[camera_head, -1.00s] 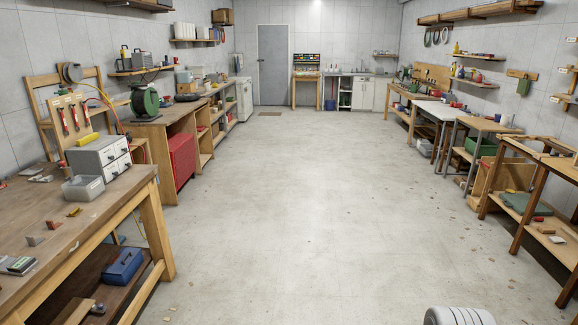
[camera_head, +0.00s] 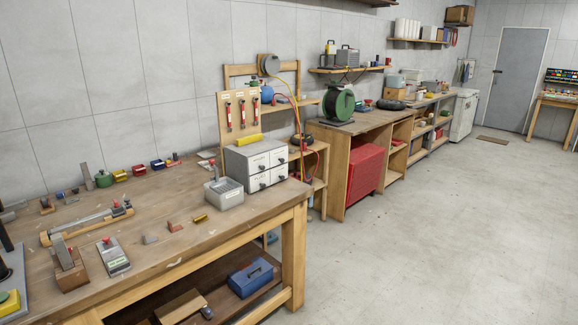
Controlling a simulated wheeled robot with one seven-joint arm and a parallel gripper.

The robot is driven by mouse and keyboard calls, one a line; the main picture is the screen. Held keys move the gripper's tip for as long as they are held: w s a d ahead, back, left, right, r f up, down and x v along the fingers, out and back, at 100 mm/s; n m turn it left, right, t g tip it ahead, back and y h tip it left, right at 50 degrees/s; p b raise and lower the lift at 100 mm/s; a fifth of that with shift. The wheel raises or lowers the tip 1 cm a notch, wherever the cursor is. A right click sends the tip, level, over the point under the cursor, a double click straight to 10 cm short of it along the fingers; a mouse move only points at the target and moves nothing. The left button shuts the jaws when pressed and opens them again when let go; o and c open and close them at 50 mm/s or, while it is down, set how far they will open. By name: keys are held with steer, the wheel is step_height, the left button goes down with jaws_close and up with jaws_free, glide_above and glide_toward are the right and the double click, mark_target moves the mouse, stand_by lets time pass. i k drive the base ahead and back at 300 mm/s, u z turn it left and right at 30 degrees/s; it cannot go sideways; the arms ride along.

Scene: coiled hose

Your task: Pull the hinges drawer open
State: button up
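A small grey drawer cabinet (camera_head: 240,158) stands on the wooden workbench (camera_head: 190,250), near its right end. Its front has several white drawers with dark knobs, in two columns and two rows. All of them look shut. The labels are too small to read, so I cannot tell which is the hinges drawer. A yellow object (camera_head: 247,140) lies on top of the cabinet. An open grey bin (camera_head: 223,195) stands just in front of the cabinet, at its left. My gripper is not in view.
Small tools and blocks lie on the bench left of the cabinet. A blue toolbox (camera_head: 251,278) sits on the lower shelf. A second bench with a green hose reel (camera_head: 340,104) and a red cabinet (camera_head: 366,171) stands beyond. The floor (camera_head: 450,240) at the right is clear.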

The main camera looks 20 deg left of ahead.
mark_target(255, 164)
steer(key=u, duration=1)
steer(key=i, duration=1.6)
steer(key=u, duration=0.95)
steer(key=i, duration=0.5)
steer(key=u, duration=0.1)
